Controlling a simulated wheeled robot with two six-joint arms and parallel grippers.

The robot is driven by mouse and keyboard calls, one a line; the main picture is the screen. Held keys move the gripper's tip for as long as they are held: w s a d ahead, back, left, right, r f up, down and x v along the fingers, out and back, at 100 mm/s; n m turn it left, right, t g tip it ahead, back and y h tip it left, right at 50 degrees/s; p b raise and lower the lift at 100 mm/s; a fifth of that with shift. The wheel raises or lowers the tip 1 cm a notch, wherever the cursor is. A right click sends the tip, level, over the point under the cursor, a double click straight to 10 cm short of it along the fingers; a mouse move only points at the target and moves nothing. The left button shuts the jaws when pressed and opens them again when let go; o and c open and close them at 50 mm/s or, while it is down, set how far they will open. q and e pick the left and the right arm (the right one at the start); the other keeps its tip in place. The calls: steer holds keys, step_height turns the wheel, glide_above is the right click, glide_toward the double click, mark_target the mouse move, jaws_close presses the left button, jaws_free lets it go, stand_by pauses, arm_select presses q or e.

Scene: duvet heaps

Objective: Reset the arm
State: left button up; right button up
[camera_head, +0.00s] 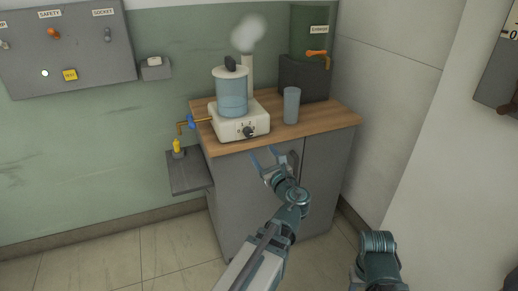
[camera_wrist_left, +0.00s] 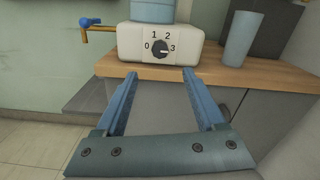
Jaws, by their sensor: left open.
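My left gripper (camera_head: 267,156) is open and empty in front of the cabinet, just below the front edge of its wooden top. In the left wrist view its two blue fingers (camera_wrist_left: 157,84) stand wide apart, pointing at the white burner (camera_wrist_left: 128,42). The burner's black dial (camera_wrist_left: 160,47) is marked 0, 1, 2, 3, with its pointer toward 3. The fingers look apart from the burner and the dial. My right arm shows in part at the bottom right of the head view; its gripper is not in view.
A blue pot (camera_head: 232,96) sits on the burner, with steam above it. A blue-grey cup (camera_head: 291,106) stands to its right on the wooden counter (camera_head: 325,120). Floor at the left is clear.

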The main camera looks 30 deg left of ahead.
arm_select(q)
steer(key=shift+s+d, duration=0.25)
stand_by(0.3)
steer(key=s+d+n+g+h+p, duration=0.6)
steer(key=s+d+n+p, duration=0.3)
steer(key=d, duration=0.4)
steer(key=s+d+r+n+g+h+p, duration=0.1)
steer(key=s+d+n+g+h+p, duration=0.4)
steer(key=s+d+n+p, duration=0.4)
steer(key=d+n+h+p, duration=0.1)
steer(key=d+n+p, duration=0.1)
steer(key=d+p, duration=0.2)
steer(key=shift+s+d+r+g+h+p, duration=0.15)
steer(key=shift+d+r+g+h+p, duration=0.2)
steer(key=shift+p, duration=0.3)
steer(key=shift+f, duration=0.1)
